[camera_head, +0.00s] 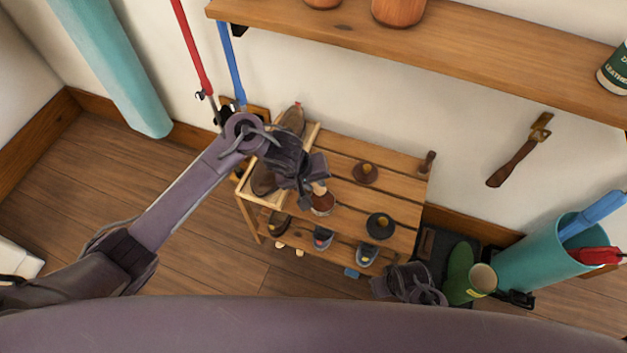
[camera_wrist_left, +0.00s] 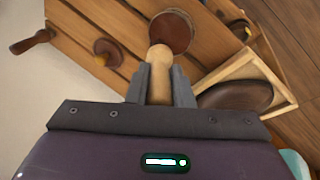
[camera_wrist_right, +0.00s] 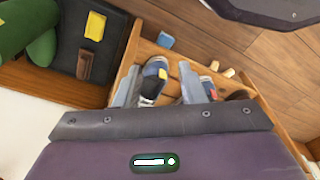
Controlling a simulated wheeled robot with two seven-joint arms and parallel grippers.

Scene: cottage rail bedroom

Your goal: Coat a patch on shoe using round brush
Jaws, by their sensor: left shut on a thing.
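My left gripper (camera_head: 312,182) is shut on the pale wooden handle of the round brush (camera_head: 322,204), over the slatted wooden rack. In the left wrist view the handle (camera_wrist_left: 160,78) stands between the fingers and the dark red-brown round head (camera_wrist_left: 170,32) lies beyond. I cannot tell whether the head touches the rack. A brown shoe (camera_head: 264,180) lies in a pale wooden frame on the rack's left side, partly hidden by my left gripper; it also shows in the left wrist view (camera_wrist_left: 237,96). My right gripper (camera_wrist_right: 160,88) is open and empty, low by the rack's right end.
A round brown item (camera_head: 365,173), a dark round item (camera_head: 380,226) and a brown-handled item (camera_head: 427,162) are on the rack top. Shoes (camera_head: 367,255) stand on the lower shelf. Green boots (camera_head: 459,272) and a teal bin (camera_head: 545,255) stand right. A wall shelf (camera_head: 480,45) hangs above.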

